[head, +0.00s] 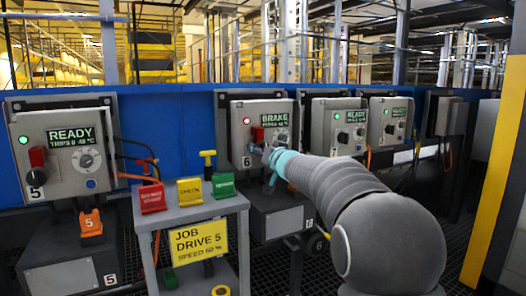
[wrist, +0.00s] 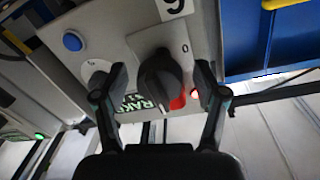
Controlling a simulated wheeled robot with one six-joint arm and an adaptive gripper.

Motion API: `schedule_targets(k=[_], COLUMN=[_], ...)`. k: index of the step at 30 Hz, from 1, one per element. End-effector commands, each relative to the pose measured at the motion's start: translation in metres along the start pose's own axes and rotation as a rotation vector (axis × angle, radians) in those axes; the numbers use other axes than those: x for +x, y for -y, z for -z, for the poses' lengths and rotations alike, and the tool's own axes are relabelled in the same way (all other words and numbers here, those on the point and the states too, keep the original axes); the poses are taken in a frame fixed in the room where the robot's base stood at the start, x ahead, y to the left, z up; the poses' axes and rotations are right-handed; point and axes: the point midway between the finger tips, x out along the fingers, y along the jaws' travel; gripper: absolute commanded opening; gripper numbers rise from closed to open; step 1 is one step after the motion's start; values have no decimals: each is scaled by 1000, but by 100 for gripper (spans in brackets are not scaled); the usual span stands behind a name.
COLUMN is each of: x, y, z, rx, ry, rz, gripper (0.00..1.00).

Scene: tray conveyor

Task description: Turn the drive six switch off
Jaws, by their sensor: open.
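The drive six box (head: 238,150) is grey, with a lit red lamp and a display reading BRAKE. Its switch, a black rotary knob with a red part (head: 257,135), is partly covered by my gripper (head: 271,162) in the head view. In the wrist view, which shows the panel upside down, the black knob (wrist: 158,75) stands between the two fingers of my gripper (wrist: 160,72). The fingers are open, one on each side of the knob. I cannot tell whether either finger touches it. A 0 mark is printed beside the knob.
The drive five box (head: 70,150) at left shows READY with a green lamp. More READY boxes (head: 338,125) stand to the right. A yellow post (head: 496,170) is at far right.

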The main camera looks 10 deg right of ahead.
Motion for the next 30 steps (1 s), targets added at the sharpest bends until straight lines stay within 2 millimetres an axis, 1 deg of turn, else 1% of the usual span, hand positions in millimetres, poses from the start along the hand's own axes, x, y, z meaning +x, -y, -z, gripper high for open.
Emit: schedule_targets(k=[4,11,14,15,17,18,19,20,30], x=[5,6,5,5,5,5,5,4,5], y=[0,0,0,0,0,0,0,-4,-2], z=[-1,0,0,0,0,0,0,1,0], rx=[0,0,0,0,0,0,0,0,-1], ry=[1,0,0,0,0,0,0,0,0], rz=[0,-1,-1,-1,-1,-1,-1,-2,-3], gripper=[71,71,49,39,24,14,12,12,11])
